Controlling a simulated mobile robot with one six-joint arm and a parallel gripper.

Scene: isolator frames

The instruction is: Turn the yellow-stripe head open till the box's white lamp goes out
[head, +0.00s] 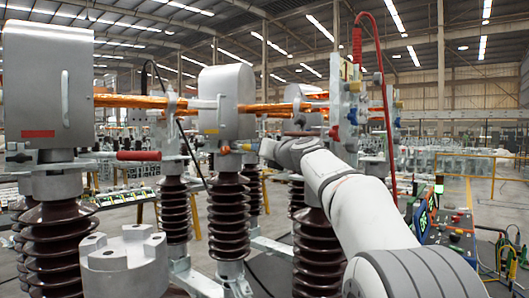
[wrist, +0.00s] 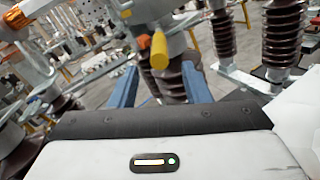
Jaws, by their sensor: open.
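The yellow-stripe head (head: 226,95) is a grey metal housing on a brown ribbed insulator in the middle of the head view. A small yellow mark shows low on its front. A handle with a yellow grip (head: 241,147) sticks out below it to the right. In the wrist view, the yellow grip (wrist: 159,50) points toward me, roughly between and beyond the fingertips. My gripper (wrist: 158,72) is open, with a blue finger on each side and nothing held. The box (head: 447,235) stands at the right with a green-lit display; I cannot make out its white lamp.
A red-striped head (head: 45,85) with a red-gripped handle (head: 139,155) stands at the left. A copper bar (head: 140,101) links the heads. A red cable (head: 385,90) hangs behind my arm. A grey flanged post (head: 123,262) stands in front at lower left.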

